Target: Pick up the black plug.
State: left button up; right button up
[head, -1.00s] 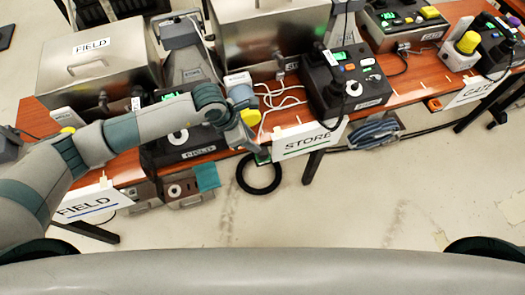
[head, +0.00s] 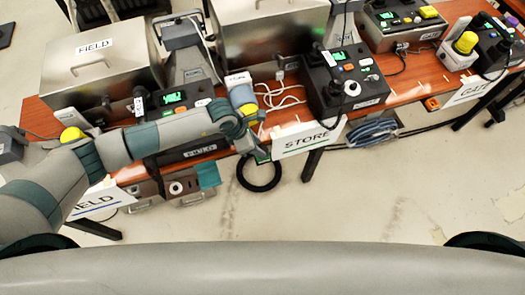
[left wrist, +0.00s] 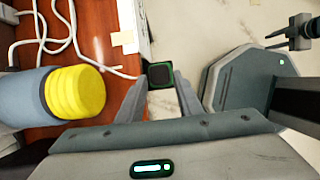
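The black plug (left wrist: 160,75) is a small dark block with a thin green outline, seen end-on in the left wrist view. In the head view it is a small dark and green spot (head: 262,157) at the table's front edge, just above a black ring-shaped loop (head: 260,176) and partly hidden by my gripper. My left gripper (head: 258,150) is directly at the plug; in the wrist view its fingers (left wrist: 161,90) stand apart on both sides of it. Whether they touch it is unclear. My right gripper does not show in the head view.
A blue-grey bottle with a yellow cap (left wrist: 75,92) stands close beside the gripper. White cables (head: 285,98) lie on the tabletop. The floor in front is clear.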

pick_arm(q)
jog(key=shift+p+x, duration=0.55)
jog(key=shift+x, duration=1.25)
jog(key=shift+a+f, duration=0.1)
jog(key=shift+a, duration=0.05)
jog(key=shift+c, duration=0.4)
jog(key=c, duration=0.6)
jog(key=shift+c, duration=0.2)
jog(key=shift+r+b, duration=0.45)
jog(key=shift+r, duration=0.5)
notch_tip(320, 180, up, 2)
jog(key=shift+s+r+b, duration=0.1)
jog(key=shift+r+b, duration=0.05)
jog(key=shift+b, duration=0.4)
jog(key=s+d+r+b, duration=0.1)
jog(key=s+d+r, duration=0.1)
jog(key=s, duration=0.3)
jog(key=s+d+r+b, duration=0.2)
jog(key=s+r, duration=0.3)
jog(key=shift+s+d, duration=0.2)
jog(key=shift+d, duration=0.2)
